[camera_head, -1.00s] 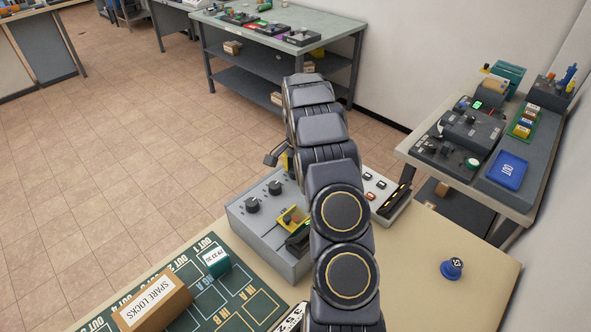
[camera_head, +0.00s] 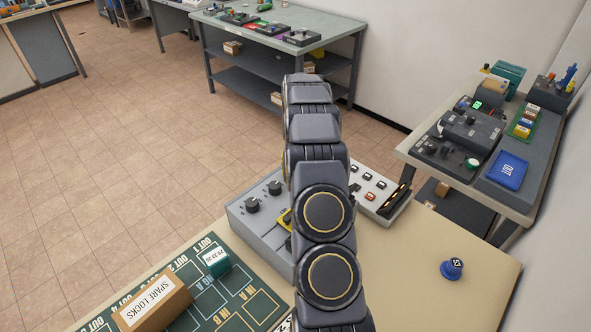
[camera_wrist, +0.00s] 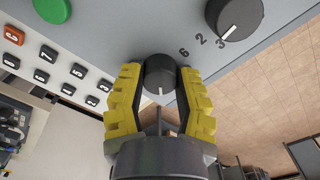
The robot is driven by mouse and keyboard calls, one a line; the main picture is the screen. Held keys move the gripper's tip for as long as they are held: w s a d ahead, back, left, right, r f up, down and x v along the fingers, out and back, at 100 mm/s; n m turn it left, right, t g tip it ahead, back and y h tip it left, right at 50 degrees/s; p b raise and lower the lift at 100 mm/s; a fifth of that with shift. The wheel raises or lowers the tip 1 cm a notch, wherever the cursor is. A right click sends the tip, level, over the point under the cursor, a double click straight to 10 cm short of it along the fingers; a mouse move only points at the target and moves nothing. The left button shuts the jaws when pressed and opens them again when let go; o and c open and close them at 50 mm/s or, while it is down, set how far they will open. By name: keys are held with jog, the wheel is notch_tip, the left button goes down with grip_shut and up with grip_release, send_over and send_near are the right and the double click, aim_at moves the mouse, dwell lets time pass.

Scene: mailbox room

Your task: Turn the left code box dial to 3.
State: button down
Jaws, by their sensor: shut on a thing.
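The grey code box (camera_head: 250,228) stands on the near table in the head view. Two of its black dials, one at left (camera_head: 252,205) and one further right (camera_head: 275,187), show clear of my arm. In the wrist view my gripper (camera_wrist: 160,90) is shut on a black dial (camera_wrist: 159,72), a yellow-padded finger on each side. The held dial's white pointer line points down in that picture. Another black dial (camera_wrist: 238,14) is at upper right, with 6, 2 and 3 printed nearby; its pointer is by the 3.
A panel with several numbered buttons (camera_wrist: 78,71) and a green button (camera_wrist: 52,10) are left of my gripper. A green mat (camera_head: 265,304) with a SPARE LOCKS box (camera_head: 150,303) lies at front left. A blue knob-like object (camera_head: 452,268) stands alone at right.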

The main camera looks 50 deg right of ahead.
jog(key=shift+f+n, duration=0.15)
jog(key=shift+n, duration=0.15)
jog(key=c, duration=0.6)
grip_release()
jog(key=shift+c, duration=0.2)
notch_tip(320, 180, up, 12)
dwell(0.3)
